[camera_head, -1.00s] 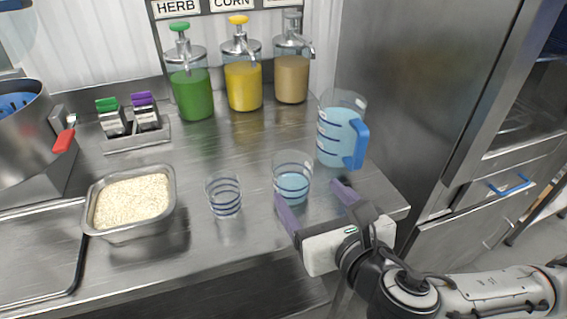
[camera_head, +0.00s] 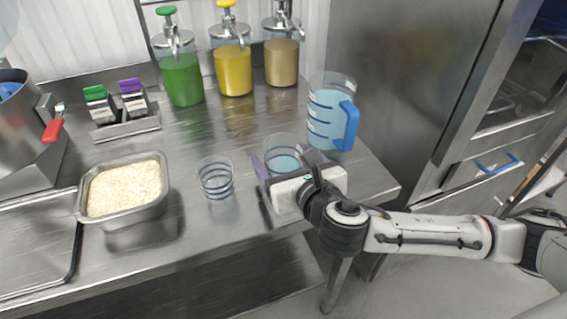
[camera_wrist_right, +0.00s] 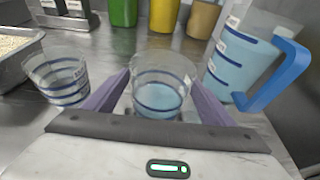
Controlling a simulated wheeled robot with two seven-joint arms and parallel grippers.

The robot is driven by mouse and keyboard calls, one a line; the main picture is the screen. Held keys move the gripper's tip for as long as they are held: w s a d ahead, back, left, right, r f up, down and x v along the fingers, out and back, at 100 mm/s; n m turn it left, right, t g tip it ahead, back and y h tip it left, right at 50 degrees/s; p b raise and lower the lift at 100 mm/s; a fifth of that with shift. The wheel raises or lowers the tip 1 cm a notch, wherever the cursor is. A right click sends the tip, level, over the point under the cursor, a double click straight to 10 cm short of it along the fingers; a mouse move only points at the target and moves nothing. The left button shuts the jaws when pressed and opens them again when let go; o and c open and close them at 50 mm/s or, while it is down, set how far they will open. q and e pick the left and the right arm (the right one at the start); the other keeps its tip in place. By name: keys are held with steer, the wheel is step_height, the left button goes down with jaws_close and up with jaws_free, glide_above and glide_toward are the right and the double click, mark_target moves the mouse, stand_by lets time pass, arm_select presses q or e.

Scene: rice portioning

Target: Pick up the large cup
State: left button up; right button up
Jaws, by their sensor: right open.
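The large cup (camera_head: 284,143) is clear with blue bands and some pale blue liquid in it. It stands upright on the steel counter and also shows in the right wrist view (camera_wrist_right: 160,76). My right gripper (camera_head: 286,166) is open, with its purple fingers on either side of the cup. In the right wrist view the cup sits between the two fingers (camera_wrist_right: 160,98); I cannot tell whether they touch it. A smaller banded cup (camera_head: 216,179) stands to the left, outside the fingers. My left gripper is not in view.
A clear pitcher (camera_head: 326,103) with a blue handle stands close behind and right of the large cup. A steel pan of rice (camera_head: 164,199) is on the left. Several sauce dispensers (camera_head: 182,80) line the back. The counter's front edge runs below the gripper.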

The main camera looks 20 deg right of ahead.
steer(key=c, duration=1.1)
steer(key=shift+c, duration=0.7)
steer(key=shift+r, duration=0.2)
